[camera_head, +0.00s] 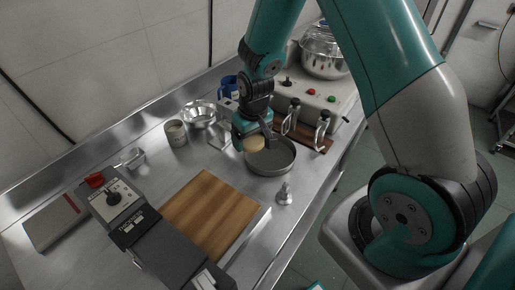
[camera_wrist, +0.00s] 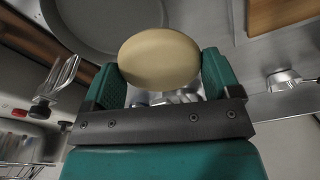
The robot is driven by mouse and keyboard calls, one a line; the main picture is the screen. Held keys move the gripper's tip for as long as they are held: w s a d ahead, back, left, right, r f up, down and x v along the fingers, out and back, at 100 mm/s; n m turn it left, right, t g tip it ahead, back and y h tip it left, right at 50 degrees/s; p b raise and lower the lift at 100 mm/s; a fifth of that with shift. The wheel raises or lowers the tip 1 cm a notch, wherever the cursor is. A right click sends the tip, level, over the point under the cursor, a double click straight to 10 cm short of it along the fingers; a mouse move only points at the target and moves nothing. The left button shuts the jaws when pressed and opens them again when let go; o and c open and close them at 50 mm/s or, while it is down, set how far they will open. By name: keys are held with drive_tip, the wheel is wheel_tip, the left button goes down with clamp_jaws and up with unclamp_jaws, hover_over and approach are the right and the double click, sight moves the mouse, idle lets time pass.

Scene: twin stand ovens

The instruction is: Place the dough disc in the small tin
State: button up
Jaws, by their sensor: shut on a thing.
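My gripper (camera_head: 248,134) is shut on the pale, cream-coloured dough disc (camera_head: 254,144). In the wrist view the dough disc (camera_wrist: 160,58) sits between the two green fingers of my gripper (camera_wrist: 160,75). A round, shallow grey tin (camera_head: 272,168) stands on the steel counter, just right of and below the disc in the head view. In the wrist view the tin (camera_wrist: 95,20) is at the top left, and the disc overlaps its rim. The disc appears held above the tin's near-left rim; I cannot tell the exact height. Part of the tin's back rim is hidden.
A wooden board (camera_head: 215,212) lies left of the tin. A small metal weight-like piece (camera_head: 285,194) stands in front of it. A metal bowl (camera_head: 199,115), a can (camera_head: 175,133) and a blue mug (camera_head: 228,86) stand behind.

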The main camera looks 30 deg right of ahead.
sight(269, 156)
drive_tip(key=w+d+r+n+b, duration=0.1)
drive_tip(key=b, duration=0.1)
drive_tip(key=w+d+r+n+b, duration=0.1)
drive_tip(key=b, duration=0.1)
drive_tip(key=shift+w+d+r, duration=0.1)
drive_tip(key=shift+w+d, duration=0.1)
drive_tip(key=shift+w, duration=0.1)
drive_tip(key=s+d+r+n+b, duration=0.2)
drive_tip(key=d+r+n+b, duration=0.3)
drive_tip(key=r+b, duration=0.15)
drive_tip(key=shift+y, duration=0.4)
wheel_tip(269, 156, down, 19)
drive_tip(key=shift+s+r, duration=0.1)
drive_tip(key=shift+r, duration=0.1)
